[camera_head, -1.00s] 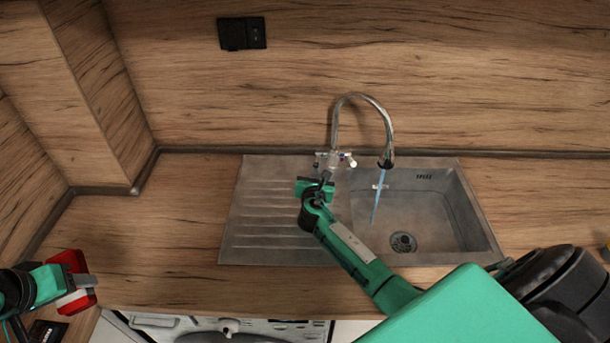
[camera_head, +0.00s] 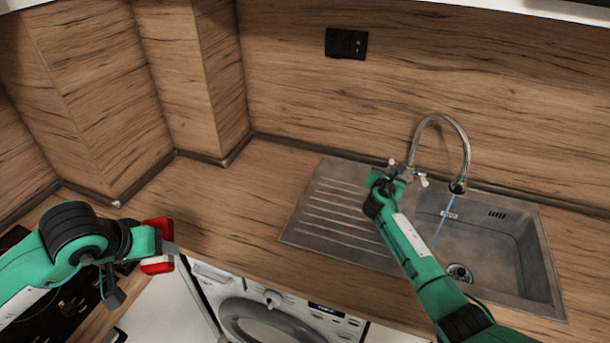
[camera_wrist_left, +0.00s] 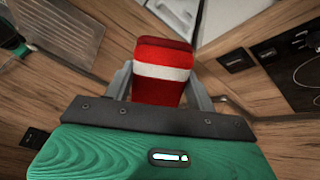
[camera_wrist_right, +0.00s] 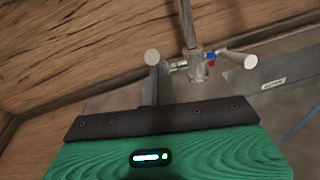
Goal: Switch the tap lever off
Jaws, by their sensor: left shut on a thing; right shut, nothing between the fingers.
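The chrome tap (camera_head: 464,150) stands behind the sink, and a thin blue stream of water (camera_head: 444,215) runs from its spout. In the right wrist view the tap body (camera_wrist_right: 197,68) has a lever to each side, with red and blue marks between. My right gripper (camera_head: 391,172) is at the tap's base; its shut, empty fingers (camera_wrist_right: 160,88) are close by the left lever knob (camera_wrist_right: 152,57). I cannot tell whether they touch. My left gripper (camera_head: 168,248) is shut on a red thing with a white band (camera_wrist_left: 162,55), away from the sink at the left.
The grey sink (camera_head: 305,228) has a ribbed drainer on its left and a basin on its right. A washing machine (camera_head: 240,315) is under the wooden counter (camera_head: 240,200). A black hob (camera_head: 60,310) is at lower left. The counter left of the drainer is clear.

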